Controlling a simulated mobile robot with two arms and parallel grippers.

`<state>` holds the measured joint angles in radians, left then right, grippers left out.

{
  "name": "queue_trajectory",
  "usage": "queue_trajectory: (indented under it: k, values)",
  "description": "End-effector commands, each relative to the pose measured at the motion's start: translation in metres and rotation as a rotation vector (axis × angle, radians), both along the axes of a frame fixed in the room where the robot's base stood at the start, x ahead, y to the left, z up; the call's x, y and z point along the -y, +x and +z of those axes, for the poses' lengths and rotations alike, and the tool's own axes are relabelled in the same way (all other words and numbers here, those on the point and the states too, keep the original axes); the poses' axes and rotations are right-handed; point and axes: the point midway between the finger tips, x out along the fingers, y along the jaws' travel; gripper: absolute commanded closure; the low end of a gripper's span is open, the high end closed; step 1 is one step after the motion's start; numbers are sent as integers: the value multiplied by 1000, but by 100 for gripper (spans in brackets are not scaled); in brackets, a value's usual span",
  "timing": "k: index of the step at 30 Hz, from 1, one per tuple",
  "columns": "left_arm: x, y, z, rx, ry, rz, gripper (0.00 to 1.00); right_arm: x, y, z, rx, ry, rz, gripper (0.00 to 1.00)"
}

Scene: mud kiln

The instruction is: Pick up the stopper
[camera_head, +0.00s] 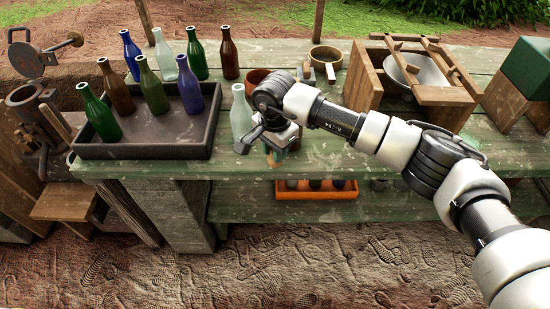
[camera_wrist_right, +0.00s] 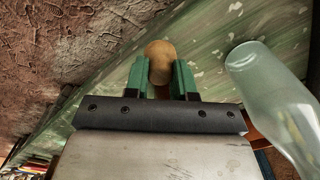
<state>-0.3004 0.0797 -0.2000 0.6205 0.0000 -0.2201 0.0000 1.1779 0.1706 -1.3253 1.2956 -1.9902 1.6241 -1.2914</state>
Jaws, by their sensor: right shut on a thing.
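The stopper (camera_wrist_right: 160,58) is a tan, round-topped cork piece. In the right wrist view it sits between the two green fingers of my right gripper (camera_wrist_right: 161,75), which is shut on it. In the head view my right gripper (camera_head: 276,156) is at the front edge of the green table (camera_head: 330,158), just right of a pale clear bottle (camera_head: 240,118). The stopper cannot be made out clearly there. The clear bottle also shows close on the right in the right wrist view (camera_wrist_right: 268,90). My left gripper is not in view.
A dark tray (camera_head: 145,152) with several coloured bottles stands at left, more bottles behind it. A brown bowl (camera_head: 257,78) is behind my gripper. A wooden frame with a metal bowl (camera_head: 418,70) stands at right. An orange crate (camera_head: 316,194) sits on the lower shelf.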

Motion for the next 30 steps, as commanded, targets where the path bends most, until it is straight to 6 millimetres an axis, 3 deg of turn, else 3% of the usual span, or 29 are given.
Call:
queue_trajectory:
  k: [9,15,21,30]
  values:
    - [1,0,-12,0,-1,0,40,71,-14,44,4,-1,-3,97]
    - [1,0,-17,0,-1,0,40,101,-21,63,2,-1,-2,97]
    - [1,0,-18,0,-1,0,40,113,-24,72,1,0,-1,97]
    - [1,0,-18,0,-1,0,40,114,-24,73,1,1,-1,97]
